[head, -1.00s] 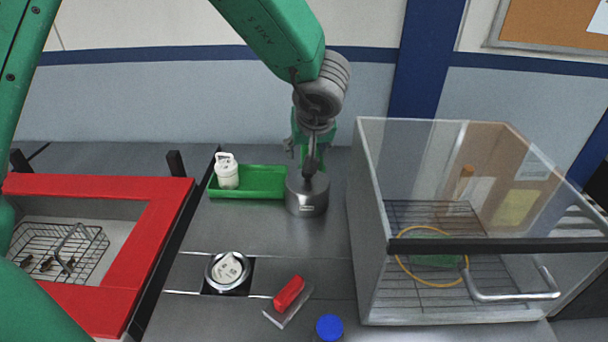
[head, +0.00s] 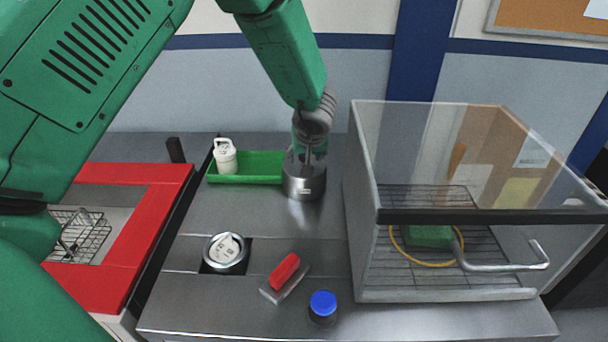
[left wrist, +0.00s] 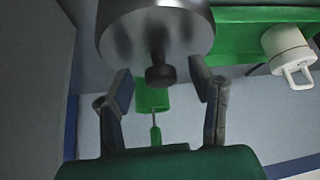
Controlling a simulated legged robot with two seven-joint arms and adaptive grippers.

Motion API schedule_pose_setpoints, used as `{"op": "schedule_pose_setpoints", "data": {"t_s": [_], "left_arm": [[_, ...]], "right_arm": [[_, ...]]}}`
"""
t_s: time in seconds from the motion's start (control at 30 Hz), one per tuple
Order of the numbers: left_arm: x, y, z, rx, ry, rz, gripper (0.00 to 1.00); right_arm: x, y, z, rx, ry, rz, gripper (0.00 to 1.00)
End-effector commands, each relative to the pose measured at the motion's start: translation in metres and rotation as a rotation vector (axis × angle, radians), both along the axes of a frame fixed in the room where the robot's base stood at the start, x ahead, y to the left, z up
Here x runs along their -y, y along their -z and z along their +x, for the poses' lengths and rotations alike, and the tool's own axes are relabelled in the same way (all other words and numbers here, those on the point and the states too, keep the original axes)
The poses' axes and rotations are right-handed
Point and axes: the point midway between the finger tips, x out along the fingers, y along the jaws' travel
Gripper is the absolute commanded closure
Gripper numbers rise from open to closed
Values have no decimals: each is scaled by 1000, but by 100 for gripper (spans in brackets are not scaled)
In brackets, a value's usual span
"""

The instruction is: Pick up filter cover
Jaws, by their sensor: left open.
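The filter cover, which I take to be the steel cylinder (head: 303,185) with a dark knob, stands on the bench at the right end of the green tray. In the left wrist view the cover (left wrist: 155,28) fills the top, its knob pointing at the gripper. My left gripper (head: 309,140) is above the cover, partly hidden by its own wrist. In the left wrist view the left gripper (left wrist: 161,76) is open, with a finger on each side of the knob and visible gaps. My right gripper is not in view.
The green tray (head: 262,167) holds a white handled canister (head: 226,158). A round metal housing (head: 226,253), a red-topped block (head: 285,271) and a blue-capped container (head: 323,305) are nearer. A clear-walled box (head: 365,255) stands right; a red-rimmed basin (head: 135,230) with a wire basket is left.

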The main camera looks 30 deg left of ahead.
Motion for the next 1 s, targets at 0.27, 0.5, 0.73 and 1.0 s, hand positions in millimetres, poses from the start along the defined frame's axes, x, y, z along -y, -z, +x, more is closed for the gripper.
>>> {"op": "schedule_pose_setpoints", "data": {"t_s": [0.27, 0.5, 0.73, 1.0], "left_arm": [[-6, 5, 1, 2, 1, -2, 51], [-7, 7, 2, 0, -1, -3, 100], [-5, 7, 2, -1, -1, -2, 100], [-5, -9, 2, 2, -2, -5, 100]], "right_arm": [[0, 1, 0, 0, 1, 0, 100], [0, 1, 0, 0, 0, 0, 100], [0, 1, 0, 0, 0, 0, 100], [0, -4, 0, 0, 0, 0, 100]]}}
